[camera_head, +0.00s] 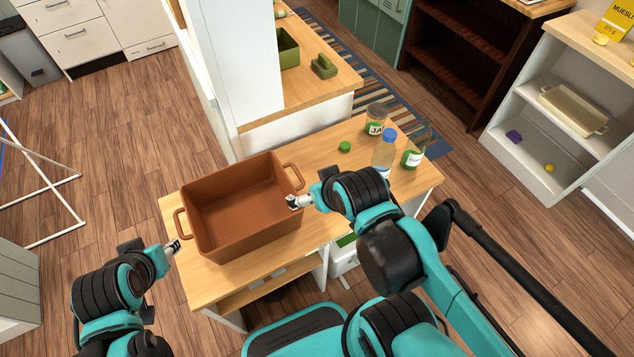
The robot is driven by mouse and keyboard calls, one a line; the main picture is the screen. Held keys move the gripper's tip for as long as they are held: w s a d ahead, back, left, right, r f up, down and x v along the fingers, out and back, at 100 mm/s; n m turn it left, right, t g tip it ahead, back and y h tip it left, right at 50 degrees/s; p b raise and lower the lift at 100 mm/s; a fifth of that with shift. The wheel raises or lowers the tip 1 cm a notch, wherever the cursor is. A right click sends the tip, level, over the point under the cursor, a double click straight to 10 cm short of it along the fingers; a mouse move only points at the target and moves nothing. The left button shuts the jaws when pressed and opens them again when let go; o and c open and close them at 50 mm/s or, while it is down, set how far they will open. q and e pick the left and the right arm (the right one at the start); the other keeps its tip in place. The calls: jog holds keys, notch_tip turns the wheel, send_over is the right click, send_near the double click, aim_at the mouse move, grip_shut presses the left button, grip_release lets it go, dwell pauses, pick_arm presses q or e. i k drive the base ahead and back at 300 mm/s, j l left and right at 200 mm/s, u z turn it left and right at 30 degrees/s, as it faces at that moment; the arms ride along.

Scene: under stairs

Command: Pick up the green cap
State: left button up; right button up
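The green cap (345,147) is small and round and lies on the wooden table (318,147), right of the brown bin and left of the bottles. My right gripper (291,202) is at the right side of the brown bin, nearer to me than the cap and apart from it. It looks small here, and I cannot tell if its fingers are open. My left gripper (173,246) is at the left edge of the table, beside the bin, far from the cap. Its finger state is also unclear.
The large brown bin (205,238) with two handles fills the table's left half and looks empty. A jar (377,120), a blue-capped bottle (385,152) and a green-labelled bottle (412,158) stand right of the cap. A higher counter (320,88) rises behind.

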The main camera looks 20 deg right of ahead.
aim_at(345, 147)
jog(key=z, duration=1.65)
jog(key=i+l+u, duration=0.1)
jog(key=l+u, duration=0.15)
jog(key=u, duration=0.25)
jog(key=i+l+u, duration=0.1)
jog(key=l+u, duration=0.15)
jog(key=u, duration=0.25)
jog(key=i+l+u, duration=0.1)
jog(key=l, duration=0.5)
jog(key=i+l+u, duration=0.1)
jog(key=l, duration=0.5)
jog(key=l+u, duration=0.1)
jog(key=l, duration=0.5)
jog(key=i+l, duration=0.35)
